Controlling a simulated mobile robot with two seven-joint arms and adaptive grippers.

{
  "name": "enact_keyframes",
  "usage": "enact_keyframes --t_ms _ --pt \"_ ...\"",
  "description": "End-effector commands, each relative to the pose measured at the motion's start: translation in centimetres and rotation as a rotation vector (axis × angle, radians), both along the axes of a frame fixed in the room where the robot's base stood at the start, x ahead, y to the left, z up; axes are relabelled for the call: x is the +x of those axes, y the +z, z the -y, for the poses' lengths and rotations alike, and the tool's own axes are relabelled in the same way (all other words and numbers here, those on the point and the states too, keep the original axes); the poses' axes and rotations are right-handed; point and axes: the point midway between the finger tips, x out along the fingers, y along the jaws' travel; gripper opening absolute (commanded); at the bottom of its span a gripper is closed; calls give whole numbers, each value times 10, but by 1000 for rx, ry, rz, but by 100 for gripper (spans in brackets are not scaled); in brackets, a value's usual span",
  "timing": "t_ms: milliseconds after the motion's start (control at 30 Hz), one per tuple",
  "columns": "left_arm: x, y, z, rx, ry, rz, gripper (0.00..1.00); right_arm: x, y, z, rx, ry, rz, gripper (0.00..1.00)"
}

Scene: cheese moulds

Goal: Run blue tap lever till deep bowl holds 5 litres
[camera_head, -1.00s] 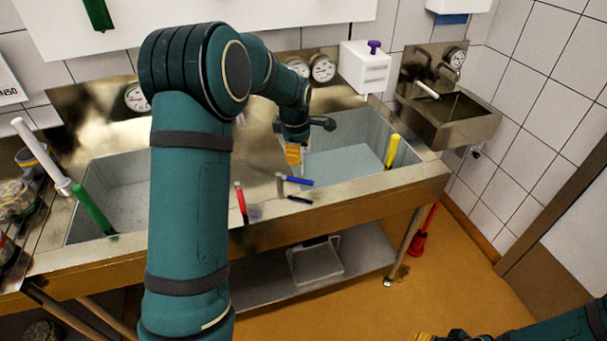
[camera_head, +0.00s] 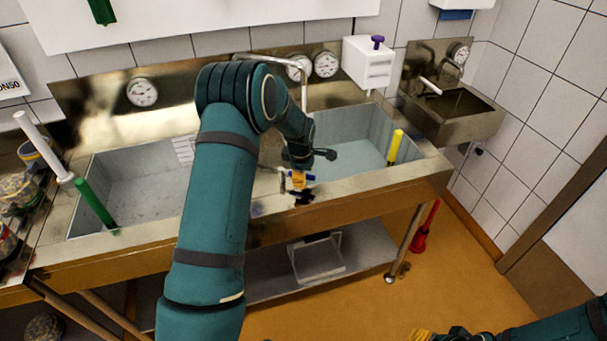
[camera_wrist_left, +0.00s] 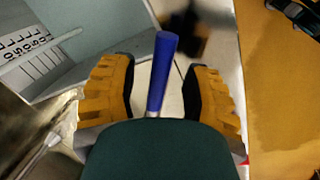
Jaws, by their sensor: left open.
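The blue tap lever (camera_head: 302,176) stands on the front rim of the right sink bowl. In the left wrist view the blue lever (camera_wrist_left: 162,72) lies between the two orange fingers of my left gripper (camera_wrist_left: 158,95), with gaps on both sides. My left gripper (camera_head: 299,181) is open around it. The right bowl (camera_head: 350,140) holds pale water or has a pale floor; I cannot tell which. A scale with litre marks (camera_wrist_left: 38,52) shows on a bowl wall in the wrist view. My right gripper (camera_head: 432,335) is only partly in view at the bottom edge.
Gauges (camera_head: 142,93) sit on the backsplash. A small basin (camera_head: 450,115) hangs at the right. The floor in front is clear.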

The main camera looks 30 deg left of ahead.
Motion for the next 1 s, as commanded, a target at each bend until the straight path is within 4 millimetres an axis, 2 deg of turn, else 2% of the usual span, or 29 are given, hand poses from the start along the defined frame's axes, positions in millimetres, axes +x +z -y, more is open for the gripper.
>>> enact_keyframes --t_ms 200,233,367,400,1000 --pt "0 0 0 0 0 1 48 0 0 0 0 0 0 47" --pt "0 0 0 0 0 1 50 0 0 0 0 0 0 47" --pt "0 0 0 0 0 1 5 0 0 0 0 0 0 47" --pt "0 0 0 0 0 0 0 0 0 0 0 0 0 47" --pt "-3 -2 1 -1 -36 -3 0 0 -2 0 0 0 0 47"
